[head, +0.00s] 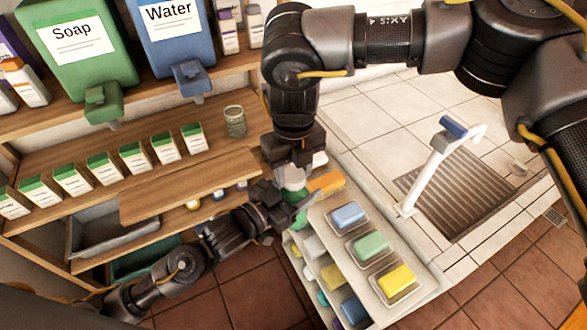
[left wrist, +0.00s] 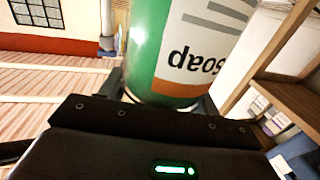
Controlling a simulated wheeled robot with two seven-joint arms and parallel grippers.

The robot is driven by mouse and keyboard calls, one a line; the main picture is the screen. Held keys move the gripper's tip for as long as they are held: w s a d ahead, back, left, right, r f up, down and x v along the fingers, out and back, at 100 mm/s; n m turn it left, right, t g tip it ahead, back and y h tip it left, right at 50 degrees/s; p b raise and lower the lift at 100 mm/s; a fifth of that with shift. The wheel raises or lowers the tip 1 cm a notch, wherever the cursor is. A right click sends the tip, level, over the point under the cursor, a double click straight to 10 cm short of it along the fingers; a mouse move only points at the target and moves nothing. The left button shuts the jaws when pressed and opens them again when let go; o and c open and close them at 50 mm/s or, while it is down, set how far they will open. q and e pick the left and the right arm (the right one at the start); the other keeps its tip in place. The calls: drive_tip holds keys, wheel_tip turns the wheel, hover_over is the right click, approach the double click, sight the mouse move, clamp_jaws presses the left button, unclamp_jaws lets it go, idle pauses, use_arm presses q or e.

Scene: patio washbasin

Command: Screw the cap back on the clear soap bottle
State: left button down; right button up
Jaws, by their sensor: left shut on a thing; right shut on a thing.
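The soap bottle (head: 294,196) shows only in part between my two grippers in the head view, as whitish and green patches. In the left wrist view the bottle (left wrist: 190,50) is large, with green, white and orange areas and the word "soap" upside down. My left gripper (head: 277,205) is shut on the bottle's side. My right gripper (head: 294,162) comes down from above and is shut at the bottle's top. The cap is hidden by the right gripper, so I cannot tell how it sits on the neck.
A shelf unit with blue (head: 348,214), green (head: 370,245) and yellow (head: 396,279) blocks on trays stands just right of the bottle. A glass jar (head: 235,122) and several small boxes stand on the wooden shelf at left. A white tap (head: 428,172) rises from the tiled counter.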

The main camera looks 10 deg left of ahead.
drive_tip(key=o, duration=1.1)
drive_tip(key=shift+o, duration=0.2)
wheel_tip(320, 180, up, 12)
drive_tip(key=shift+w+d, duration=0.1)
